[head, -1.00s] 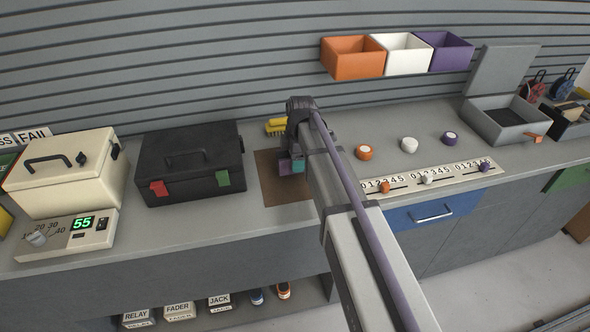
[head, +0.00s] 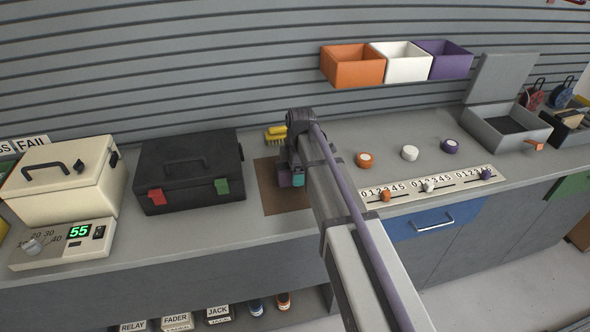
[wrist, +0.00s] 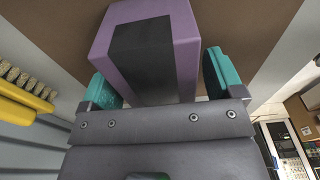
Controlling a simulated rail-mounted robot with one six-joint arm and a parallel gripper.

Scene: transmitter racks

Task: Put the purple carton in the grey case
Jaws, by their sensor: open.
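The purple carton (wrist: 147,47) has a broad dark band and sits between my gripper's two teal fingers in the wrist view. My gripper (wrist: 160,80) is open, with a finger on either side of the carton; I cannot tell whether either touches it. In the head view my gripper (head: 291,180) is low over a brown mat (head: 269,192) on the bench, and my arm hides most of the carton there. The grey case (head: 486,129) stands at the right of the bench with its lid (head: 502,77) raised, a dark floor and an orange latch.
A black case (head: 190,170) and a cream case (head: 62,178) stand left of the mat. A yellow brush (wrist: 25,95) lies close beside my gripper. Round knobs (head: 410,153) and a slider strip (head: 425,188) lie between mat and grey case. Bins (head: 352,68) hang above.

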